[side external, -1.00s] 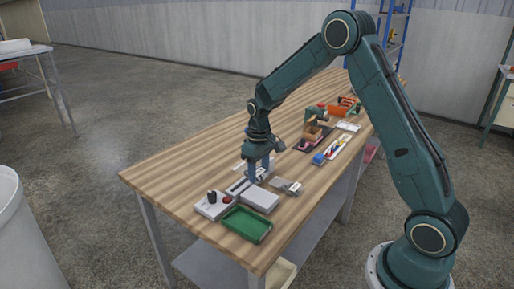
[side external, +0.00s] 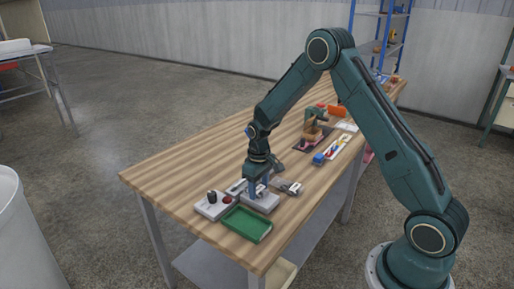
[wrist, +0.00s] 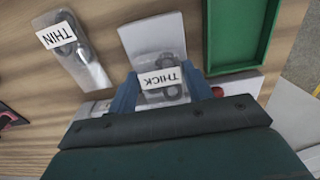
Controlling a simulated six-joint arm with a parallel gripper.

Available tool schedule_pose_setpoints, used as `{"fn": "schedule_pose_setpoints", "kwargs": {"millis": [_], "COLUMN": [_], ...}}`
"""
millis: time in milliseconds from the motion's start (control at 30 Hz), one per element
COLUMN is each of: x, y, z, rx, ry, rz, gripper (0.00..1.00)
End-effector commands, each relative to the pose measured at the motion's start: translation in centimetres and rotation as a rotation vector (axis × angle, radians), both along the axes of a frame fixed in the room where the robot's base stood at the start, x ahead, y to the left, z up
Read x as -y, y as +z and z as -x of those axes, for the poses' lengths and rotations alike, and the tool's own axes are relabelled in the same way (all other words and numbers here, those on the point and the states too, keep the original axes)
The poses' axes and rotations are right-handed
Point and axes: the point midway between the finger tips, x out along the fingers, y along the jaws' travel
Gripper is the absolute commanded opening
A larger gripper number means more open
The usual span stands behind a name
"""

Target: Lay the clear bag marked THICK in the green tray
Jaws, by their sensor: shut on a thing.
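The clear bag marked THICK (wrist: 160,78) is between the fingers of my gripper (wrist: 160,86) in the wrist view, with dark rings inside it. My gripper (side external: 257,193) is shut on this bag, low over a pale square block (side external: 266,204) in the side view. I cannot tell whether the bag touches the block. The green tray (side external: 246,225) lies in front of the block at the near table corner, its floor bare. It also shows at the upper right of the wrist view (wrist: 237,38).
A clear bag marked THIN (wrist: 70,45) lies to the left in the wrist view. A grey control box (side external: 212,206) with a black knob and red button stands left of the block. A blue item (side external: 319,158) and fixtures stand further back. The table's left half is clear.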

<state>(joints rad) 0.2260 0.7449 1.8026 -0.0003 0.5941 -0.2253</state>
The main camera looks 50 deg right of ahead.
Motion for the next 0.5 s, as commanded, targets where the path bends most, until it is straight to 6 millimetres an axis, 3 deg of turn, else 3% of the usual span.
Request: {"fn": "schedule_pose_setpoints", "kwargs": {"millis": [367, 400, 500], "x": [0.0, 0.0, 0.0], "y": [-0.35, -0.36, -0.34], "z": [0.01, 0.0, 0.0], "rx": [-0.001, -0.001, 0.0], "ry": [0.0, 0.0, 0.0], "rz": [0.0, 0.0, 0.0], "gripper": [0.24, 0.54, 0.72]}}
